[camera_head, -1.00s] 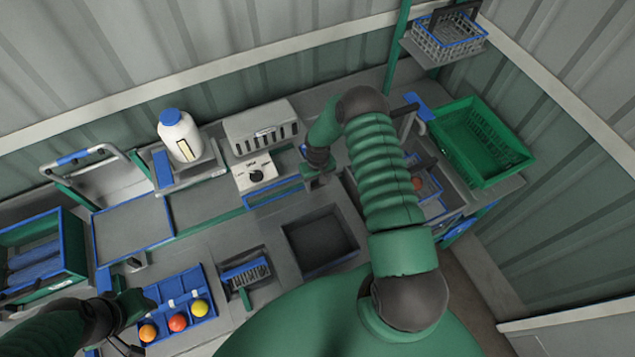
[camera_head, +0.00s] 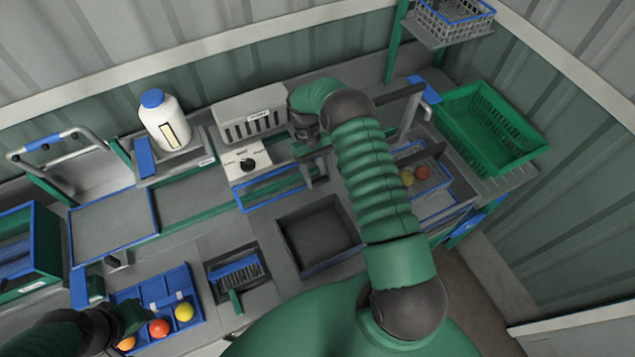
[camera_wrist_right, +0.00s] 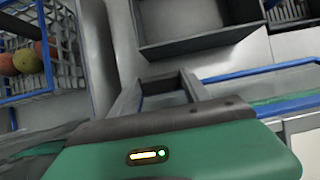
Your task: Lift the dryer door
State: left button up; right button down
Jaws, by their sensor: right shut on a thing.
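The dryer is a grey slotted box (camera_head: 250,115) with a white dial panel (camera_head: 247,162) at the back of the bench. Its blue-framed door (camera_head: 272,200) shows below the dial. My right gripper (camera_head: 316,172) is at the door's right end, its jaws shut on the door's edge; the exact contact is hard to see. In the right wrist view, the fingers (camera_wrist_right: 158,90) point away and the door's blue frame (camera_wrist_right: 268,70) runs off to the right. My left gripper (camera_head: 128,318) is at the lower left over a blue tray; its jaws are unclear.
The blue tray (camera_head: 189,280) holds coloured tomatoes. A dark recessed bin (camera_head: 320,240) lies in front of the door. A wire basket with tomatoes (camera_head: 440,205) and a green crate (camera_head: 490,125) are at right. A white bottle (camera_head: 165,120) stands left of the dryer.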

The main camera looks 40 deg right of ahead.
aim_at(314, 160)
jog(key=shift+g+b, duration=0.4)
jog(key=shift+b, duration=0.3)
pick_arm(q)
jog(key=shift+s+b+x, duration=0.2)
jog(key=shift+x, duration=0.6)
jog(key=shift+s+b+x, duration=0.15)
jog(key=shift+b+x, duration=0.05)
jog(key=shift+x, duration=0.55)
pick_arm(e)
jog(key=shift+s+r+g, duration=0.1)
jog(key=shift+r+g, duration=0.2)
jog(key=shift+r, duration=0.2)
pick_arm(q)
jog(key=shift+f, duration=0.1)
pick_arm(e)
jog(key=c, duration=0.9)
grip_release()
jog(key=o, duration=0.4)
jog(key=shift+f, duration=0.1)
